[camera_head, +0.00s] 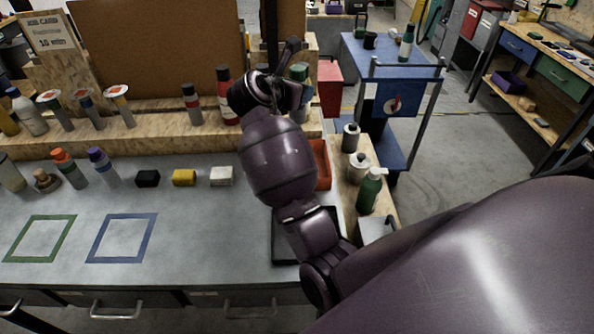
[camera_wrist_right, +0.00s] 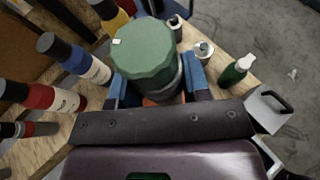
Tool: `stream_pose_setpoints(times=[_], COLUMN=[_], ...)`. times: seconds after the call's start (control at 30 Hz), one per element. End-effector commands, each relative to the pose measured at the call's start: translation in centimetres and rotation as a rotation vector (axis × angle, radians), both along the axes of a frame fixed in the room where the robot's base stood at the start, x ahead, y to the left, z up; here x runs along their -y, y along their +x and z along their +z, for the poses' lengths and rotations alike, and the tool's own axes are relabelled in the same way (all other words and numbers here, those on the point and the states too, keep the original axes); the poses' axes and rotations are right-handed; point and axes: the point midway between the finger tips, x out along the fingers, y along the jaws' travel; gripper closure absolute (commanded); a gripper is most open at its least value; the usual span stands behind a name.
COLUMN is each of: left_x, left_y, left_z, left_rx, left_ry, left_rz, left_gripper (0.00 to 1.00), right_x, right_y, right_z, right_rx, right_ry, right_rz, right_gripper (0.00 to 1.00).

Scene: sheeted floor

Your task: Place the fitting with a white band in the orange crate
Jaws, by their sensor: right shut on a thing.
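My right gripper (camera_wrist_right: 156,84) is shut on a green-topped fitting (camera_wrist_right: 144,52), which sits between its two blue fingers in the right wrist view. Its sides are mostly hidden, and I cannot make out a white band on it. In the head view my right arm reaches over the bench end, and a green top (camera_head: 300,72) shows beside the wrist. The orange crate (camera_head: 322,166) stands on the bench, partly hidden behind my forearm. A bit of orange (camera_wrist_right: 151,101) shows below the fitting in the right wrist view. My left gripper is not in view.
Bottles, including a red one (camera_head: 227,98), stand on the wooden shelf left of my arm. A green pump bottle (camera_head: 369,190) and metal canisters (camera_head: 358,168) stand right of the crate. Black, yellow (camera_head: 184,177) and white blocks lie on the bench.

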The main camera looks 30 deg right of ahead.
Motion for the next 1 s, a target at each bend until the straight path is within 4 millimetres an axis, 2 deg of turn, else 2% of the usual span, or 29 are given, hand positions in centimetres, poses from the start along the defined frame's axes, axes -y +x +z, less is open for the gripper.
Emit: stream_pose_setpoints(times=[0.17,0.7,0.83,1.0], left_x=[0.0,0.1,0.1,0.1], left_y=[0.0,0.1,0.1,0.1], left_z=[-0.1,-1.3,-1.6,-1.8], left_rx=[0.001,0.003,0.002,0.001], left_ry=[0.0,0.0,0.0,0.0], left_rz=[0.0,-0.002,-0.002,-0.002], left_gripper=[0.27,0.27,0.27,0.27], right_x=[0.0,0.0,0.0,0.0], right_y=[-0.1,-0.2,-0.1,-0.1], right_z=[-1.0,-12.4,-14.5,-15.8], right_rx=[0.0,-0.002,0.0,0.004], right_ry=[-0.001,-0.002,-0.001,-0.002], right_rz=[-0.032,-0.03,-0.03,-0.029], right_gripper=[0.87,0.87,0.87,0.87])
